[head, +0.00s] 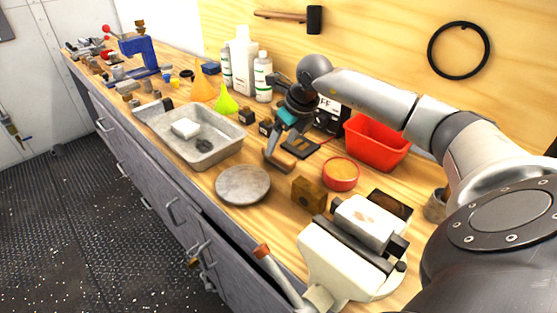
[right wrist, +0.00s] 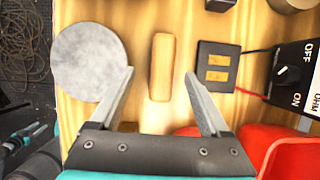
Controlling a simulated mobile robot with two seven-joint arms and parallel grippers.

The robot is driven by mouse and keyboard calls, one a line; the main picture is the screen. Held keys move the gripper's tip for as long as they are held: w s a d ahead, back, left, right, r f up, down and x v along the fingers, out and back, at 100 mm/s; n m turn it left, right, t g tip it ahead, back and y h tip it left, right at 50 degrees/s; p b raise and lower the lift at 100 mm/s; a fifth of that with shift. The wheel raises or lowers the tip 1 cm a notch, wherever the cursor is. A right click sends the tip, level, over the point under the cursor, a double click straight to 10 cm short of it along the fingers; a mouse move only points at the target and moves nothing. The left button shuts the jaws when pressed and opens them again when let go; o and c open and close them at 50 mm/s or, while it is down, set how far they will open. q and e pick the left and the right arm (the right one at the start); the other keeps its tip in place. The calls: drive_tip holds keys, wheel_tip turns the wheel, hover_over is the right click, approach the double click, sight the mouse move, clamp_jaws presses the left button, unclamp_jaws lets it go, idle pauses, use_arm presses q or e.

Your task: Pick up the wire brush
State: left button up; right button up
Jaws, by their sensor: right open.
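A narrow wooden block, which looks like the back of the wire brush (right wrist: 162,66), lies on the bench in the right wrist view. Its bristles are not visible, and I cannot pick it out clearly in the head view. My right gripper (right wrist: 160,85) is open and empty, with one finger on either side of the near end of the block, apart from it. It also shows in the head view (head: 284,161), pointing down at the bench. A dark and teal part at the lower left of the right wrist view looks like my left gripper (right wrist: 30,134); its fingers are unclear.
A round grey disc (head: 243,185) lies left of the right gripper. A red bin (head: 375,146), a metal tray (head: 190,151) and a vise (head: 350,255) crowd the bench.

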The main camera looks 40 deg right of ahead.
sight(279, 153)
drive_tip(key=shift+d+b+x, duration=0.1)
drive_tip(key=shift+b+x, duration=0.2)
drive_tip(key=shift+x, duration=1)
drive_tip(key=shift+d+b+x, duration=0.15)
drive_tip(key=shift+b+x, duration=0.15)
drive_tip(key=shift+x, duration=1.05)
drive_tip(key=shift+s+f, duration=0.2)
drive_tip(key=shift+f, duration=0.1)
drive_tip(key=shift+c, duration=0.3)
clamp_jaws()
